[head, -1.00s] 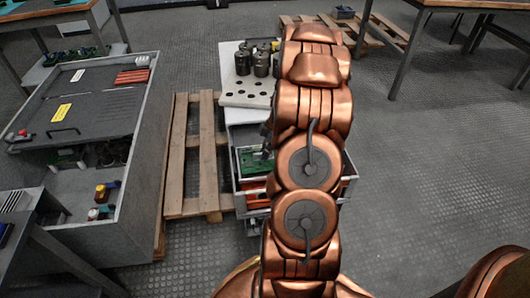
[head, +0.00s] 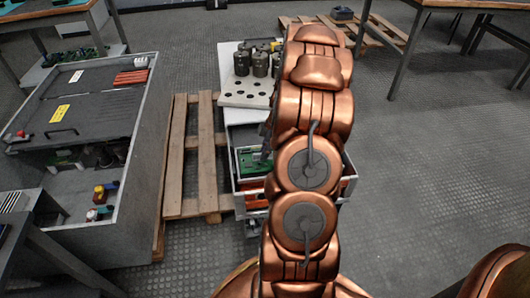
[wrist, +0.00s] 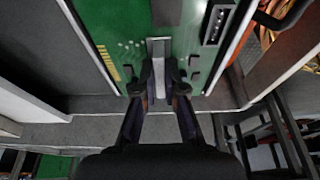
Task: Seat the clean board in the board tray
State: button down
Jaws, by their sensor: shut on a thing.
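A green circuit board (wrist: 125,45) fills the top of the wrist view, with a pale grey strip down its middle and dark components on its right. My gripper (wrist: 158,90) is shut on the board at the near end of that strip. In the head view the green board (head: 253,160) lies at the left of an open grey drawer, which looks like the board tray (head: 349,176). My arm hides much of the drawer and the gripper there. I cannot tell whether the board is fully down.
A white rack (head: 240,98) with holes and grey cylinders stands behind the drawer. A wooden pallet (head: 190,150) and a grey cabinet (head: 130,200) are on the left. Red parts (head: 255,202) lie in a lower drawer.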

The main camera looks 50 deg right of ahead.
jog(key=shift+f+b, duration=0.5)
jog(key=shift+f, duration=0.2)
dwell(0.9)
jog(key=c, duration=1.2)
grip_release()
jog(key=v, duration=1.2)
